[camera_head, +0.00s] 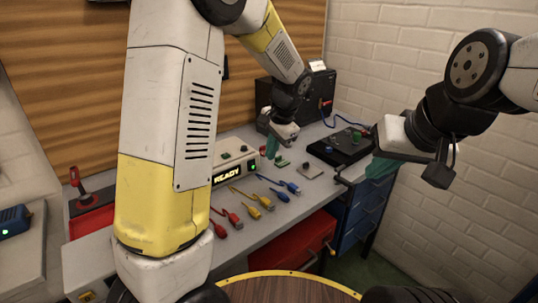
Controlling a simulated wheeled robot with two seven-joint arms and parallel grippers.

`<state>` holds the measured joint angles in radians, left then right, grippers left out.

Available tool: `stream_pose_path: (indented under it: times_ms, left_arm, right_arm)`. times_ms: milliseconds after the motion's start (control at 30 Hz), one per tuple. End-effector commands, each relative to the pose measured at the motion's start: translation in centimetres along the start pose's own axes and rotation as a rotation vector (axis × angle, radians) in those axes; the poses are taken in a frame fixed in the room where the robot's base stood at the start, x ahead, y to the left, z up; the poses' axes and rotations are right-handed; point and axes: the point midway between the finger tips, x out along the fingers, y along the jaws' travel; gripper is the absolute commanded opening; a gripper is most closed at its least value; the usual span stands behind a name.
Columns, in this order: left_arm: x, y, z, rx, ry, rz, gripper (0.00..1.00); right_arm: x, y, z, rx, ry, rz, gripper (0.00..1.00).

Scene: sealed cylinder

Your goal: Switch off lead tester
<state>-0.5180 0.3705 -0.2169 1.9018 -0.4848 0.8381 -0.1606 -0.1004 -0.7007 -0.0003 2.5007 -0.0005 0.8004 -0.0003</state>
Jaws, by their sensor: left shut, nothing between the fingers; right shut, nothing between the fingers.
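A beige box (233,165) with a lit display, seemingly reading READY, stands on the grey bench; I take it to be the lead tester. A green light (252,167) glows on its front, and small dark controls show on its top. My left arm hides its left end. My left gripper (272,147) is shut and empty, pointing down just right of the box, above the bench; I cannot tell whether it touches anything. My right gripper (381,168) is shut and empty at the bench's right end, away from the box.
Red, yellow and blue leads (263,200) lie in front of the box. A black panel (340,147) with knobs and a dark cabinet (290,95) stand farther right and back. A red lever unit (85,198) is at left. Red and blue drawers (300,246) are below.

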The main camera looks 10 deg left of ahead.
Motion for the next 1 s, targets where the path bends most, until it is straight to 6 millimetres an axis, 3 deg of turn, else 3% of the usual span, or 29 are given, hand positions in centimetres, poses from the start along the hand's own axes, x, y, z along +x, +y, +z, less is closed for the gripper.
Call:
stream_pose_path:
  times_ms: [500,700,1000]
  left_arm:
    - [10.0,0.1,0.2,0.000,-0.006,0.002,0.00]
    - [11.0,-2.7,0.1,-0.003,-0.001,0.000,0.00]
    - [11.3,-3.6,0.0,-0.001,0.000,0.000,0.00]
  right_arm:
    - [0.0,0.0,0.0,0.001,0.000,0.000,0.00]
    - [0.0,0.0,0.0,0.001,0.000,0.000,0.00]
    - [0.0,0.0,0.0,0.001,0.000,0.000,0.00]
